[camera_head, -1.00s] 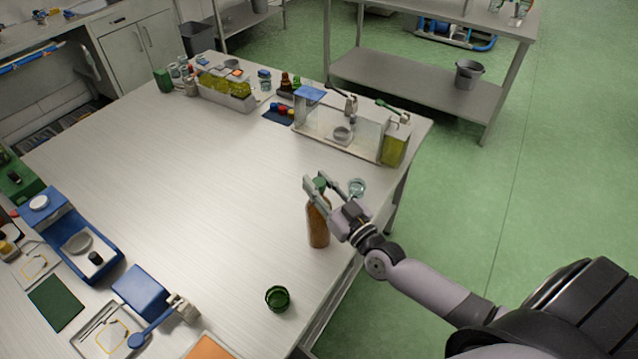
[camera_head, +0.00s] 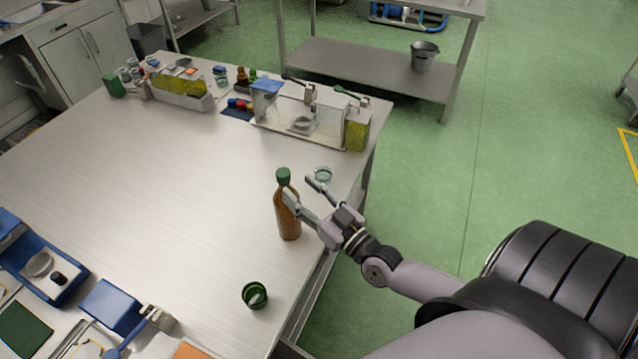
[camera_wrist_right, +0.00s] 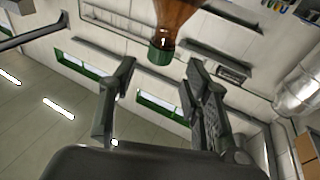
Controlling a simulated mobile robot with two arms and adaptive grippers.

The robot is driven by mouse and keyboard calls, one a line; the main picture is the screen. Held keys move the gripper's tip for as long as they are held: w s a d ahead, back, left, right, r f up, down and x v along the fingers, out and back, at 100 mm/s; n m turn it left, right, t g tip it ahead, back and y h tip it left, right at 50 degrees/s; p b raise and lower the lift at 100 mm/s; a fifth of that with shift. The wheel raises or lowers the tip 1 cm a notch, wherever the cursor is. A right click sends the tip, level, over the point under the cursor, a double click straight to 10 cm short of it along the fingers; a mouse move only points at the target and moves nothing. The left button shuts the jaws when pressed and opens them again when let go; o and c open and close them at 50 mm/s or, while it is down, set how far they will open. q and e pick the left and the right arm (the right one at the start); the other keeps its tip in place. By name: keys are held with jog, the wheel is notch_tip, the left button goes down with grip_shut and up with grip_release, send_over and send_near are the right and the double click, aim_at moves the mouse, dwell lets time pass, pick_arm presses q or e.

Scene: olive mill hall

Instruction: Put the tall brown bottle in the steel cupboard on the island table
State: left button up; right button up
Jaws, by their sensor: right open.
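The tall brown bottle (camera_head: 288,213) with its green cap stands upright on the island table (camera_head: 170,190), near the right edge. My right gripper (camera_head: 302,188) is open just right of the bottle, its fingers pointing toward it at upper-body height. Nothing is held between them. In the right wrist view the bottle (camera_wrist_right: 176,14) hangs inverted at the top, its green cap beyond the open fingers (camera_wrist_right: 160,75); contact with a finger cannot be told. My left gripper is out of view. I cannot tell whether the pale two-door cupboard (camera_head: 88,52) is the steel one.
A glass-sided balance case (camera_head: 300,118) and an oil container (camera_head: 358,130) stand at the table's far right. Blue trays (camera_head: 70,268) lie front left. The table's middle is clear.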

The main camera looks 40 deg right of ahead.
jog(key=shift+b+v, duration=0.45)
jog(key=shift+v, duration=2.25)
